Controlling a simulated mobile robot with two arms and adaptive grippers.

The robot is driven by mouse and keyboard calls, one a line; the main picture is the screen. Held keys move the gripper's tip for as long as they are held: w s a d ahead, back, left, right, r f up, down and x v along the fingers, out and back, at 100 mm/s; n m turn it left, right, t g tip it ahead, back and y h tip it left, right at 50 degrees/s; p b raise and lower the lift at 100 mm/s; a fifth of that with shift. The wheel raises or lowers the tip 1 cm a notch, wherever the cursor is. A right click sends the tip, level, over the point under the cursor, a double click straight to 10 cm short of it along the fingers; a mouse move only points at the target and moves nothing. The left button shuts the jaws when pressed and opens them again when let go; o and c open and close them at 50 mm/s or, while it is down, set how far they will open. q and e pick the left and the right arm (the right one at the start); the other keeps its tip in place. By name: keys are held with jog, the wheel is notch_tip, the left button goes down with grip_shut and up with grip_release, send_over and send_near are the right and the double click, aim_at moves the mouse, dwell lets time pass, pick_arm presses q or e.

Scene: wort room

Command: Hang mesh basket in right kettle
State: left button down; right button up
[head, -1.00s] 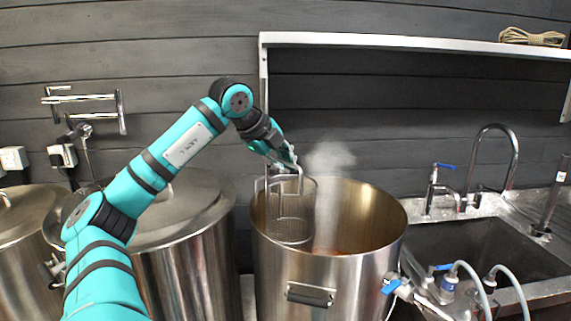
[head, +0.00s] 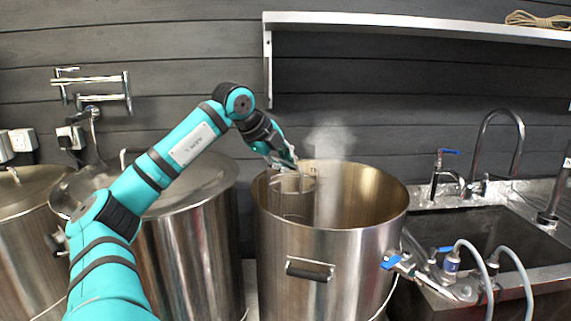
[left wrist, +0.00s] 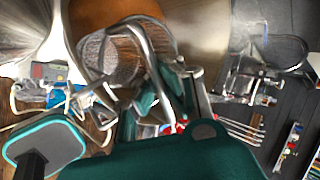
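The mesh basket (head: 294,206) is a steel mesh cylinder with a wire handle. In the head view it is inside the left part of the open right kettle (head: 345,255), its lower part hidden by the kettle's front rim. My left gripper (head: 287,166) is just above the kettle's left rim, shut on the basket's handle. In the left wrist view the basket's mesh (left wrist: 120,56) and bent handle show beside the fingers, with brown liquid in the kettle behind. I cannot tell whether the basket touches the rim. My right gripper is not in view.
Steam rises from the kettle. A lidded kettle (head: 190,255) stands close on its left, under my left arm, with another (head: 25,225) farther left. A sink (head: 470,235) with taps and hoses is on the right. A white shelf (head: 420,28) hangs above.

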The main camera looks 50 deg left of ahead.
pick_arm(q)
jog(key=shift+f, duration=0.1)
jog(key=shift+f+b, duration=0.3)
jog(key=shift+b, duration=0.05)
dwell(0.5)
jog(key=shift+f, duration=0.15)
dwell(0.6)
jog(key=shift+f+b, duration=2.25)
jog(key=shift+b, duration=0.15)
jog(key=shift+f, duration=0.1)
